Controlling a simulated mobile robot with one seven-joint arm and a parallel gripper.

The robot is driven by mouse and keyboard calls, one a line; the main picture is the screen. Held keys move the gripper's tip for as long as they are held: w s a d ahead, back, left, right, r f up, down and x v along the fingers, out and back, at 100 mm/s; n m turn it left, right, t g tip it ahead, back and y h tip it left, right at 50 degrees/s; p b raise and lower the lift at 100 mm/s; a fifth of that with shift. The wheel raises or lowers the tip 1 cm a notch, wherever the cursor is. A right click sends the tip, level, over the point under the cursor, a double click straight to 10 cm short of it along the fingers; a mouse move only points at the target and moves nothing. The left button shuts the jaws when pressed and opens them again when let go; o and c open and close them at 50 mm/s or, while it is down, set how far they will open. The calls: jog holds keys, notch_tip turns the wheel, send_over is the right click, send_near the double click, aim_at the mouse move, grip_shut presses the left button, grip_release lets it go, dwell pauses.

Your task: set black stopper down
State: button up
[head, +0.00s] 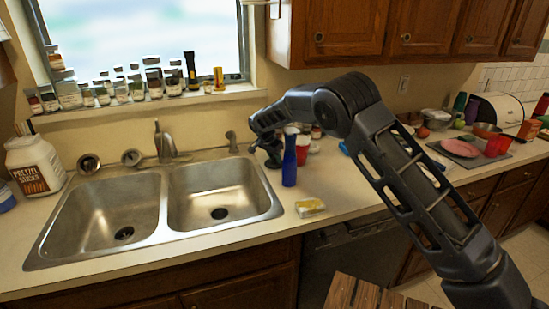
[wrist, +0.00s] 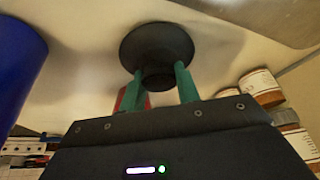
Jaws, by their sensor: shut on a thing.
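The black stopper (wrist: 157,45), a round dark disc with a narrower neck, shows in the wrist view between the green fingers of my gripper (wrist: 160,78). My gripper is shut on its neck, close to the pale countertop (wrist: 75,65). I cannot tell whether the stopper touches the counter. In the head view my gripper (head: 271,160) is at the back of the counter, just right of the sink (head: 222,190) and behind-left of a blue bottle (head: 289,165). The stopper cannot be made out apart from the dark gripper there.
The blue bottle also stands close by at the left of the wrist view (wrist: 18,65). Labelled jars (wrist: 262,88) are at its right. A red cup (head: 302,150) is behind the bottle, and a yellow packet (head: 310,207) lies in front. Counter right of the packet is clear.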

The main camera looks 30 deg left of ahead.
jog(key=shift+f, duration=0.1)
jog(key=o, duration=1)
jog(key=shift+c, duration=0.2)
jog(key=v, duration=1.2)
